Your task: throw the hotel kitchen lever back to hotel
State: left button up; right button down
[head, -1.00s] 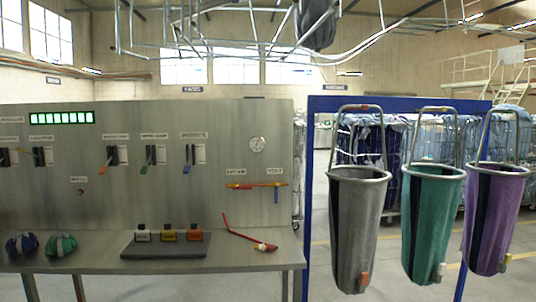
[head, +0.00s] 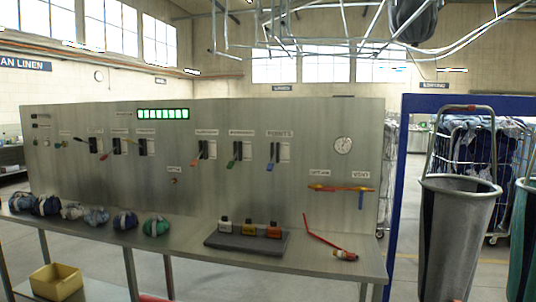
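A grey metal control panel (head: 215,190) stands on a bench. It carries a row of levers with small white labels, too small to read for certain, so I cannot tell which is the hotel kitchen lever. Toward the right are an orange-red lever (head: 196,160), a green lever (head: 234,162) and a blue lever (head: 270,165), all with handles slanting down. Several more levers (head: 117,146) are further left, one with an orange-red handle. Neither of my grippers is in view.
On the bench (head: 190,245) lie several tied bundles (head: 125,220), a dark block with three coloured pieces (head: 248,241) and a red rod (head: 322,232). A yellow bin (head: 56,282) is below.

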aim_at(270, 166)
jog(key=i+l, duration=0.45)
jog(key=i, duration=0.25)
jog(key=i+l+u, duration=0.15)
jog(key=i+l, duration=0.35)
jog(key=i, duration=0.15)
jog(key=i+l, duration=0.55)
jog(key=i+j+u, duration=0.05)
jog(key=i, duration=0.1)
